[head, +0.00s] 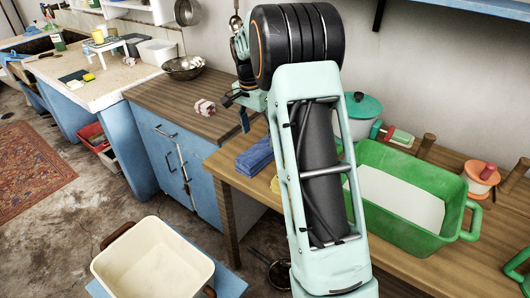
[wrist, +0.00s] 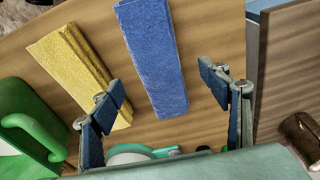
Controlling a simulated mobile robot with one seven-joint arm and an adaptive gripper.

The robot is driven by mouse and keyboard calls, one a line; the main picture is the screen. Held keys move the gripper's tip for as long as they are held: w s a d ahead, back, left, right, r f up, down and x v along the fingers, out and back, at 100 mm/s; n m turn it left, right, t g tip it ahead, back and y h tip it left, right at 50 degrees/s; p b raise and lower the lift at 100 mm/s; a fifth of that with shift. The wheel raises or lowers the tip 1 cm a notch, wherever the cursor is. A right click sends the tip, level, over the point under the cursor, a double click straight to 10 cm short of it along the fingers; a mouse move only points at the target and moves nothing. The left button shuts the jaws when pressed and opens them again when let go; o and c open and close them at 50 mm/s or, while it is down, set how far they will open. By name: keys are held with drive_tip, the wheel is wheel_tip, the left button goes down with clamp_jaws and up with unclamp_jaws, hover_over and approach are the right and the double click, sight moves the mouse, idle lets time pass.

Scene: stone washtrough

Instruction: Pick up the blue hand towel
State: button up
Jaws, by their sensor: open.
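The blue hand towel (head: 255,154) lies folded on the wooden table, near its left edge in the head view. In the wrist view the blue hand towel (wrist: 153,55) is a long strip running down the upper middle. My gripper (wrist: 162,92) is open and empty, its two dark blue finger pads apart on either side of the towel's lower end in the picture. The towel is apart from both fingers. In the head view my gripper (head: 243,118) shows only partly, above and left of the towel, with my arm hiding some of the table.
A folded yellow cloth (wrist: 72,62) lies beside the blue towel, left of it in the wrist view. A green tub (head: 410,238) and a teal lidded pot (head: 361,112) stand on the table.

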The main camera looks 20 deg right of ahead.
sight(263, 146)
drive_tip(key=f, duration=0.2)
drive_tip(key=d+f, duration=0.1)
drive_tip(key=f, duration=0.4)
drive_tip(key=shift+w+d+f, duration=0.25)
drive_tip(key=shift+w+f, duration=0.05)
drive_tip(key=shift+c, duration=0.3)
drive_tip(key=c, duration=1.3)
drive_tip(key=shift+r, duration=0.1)
drive_tip(key=shift+r, duration=0.1)
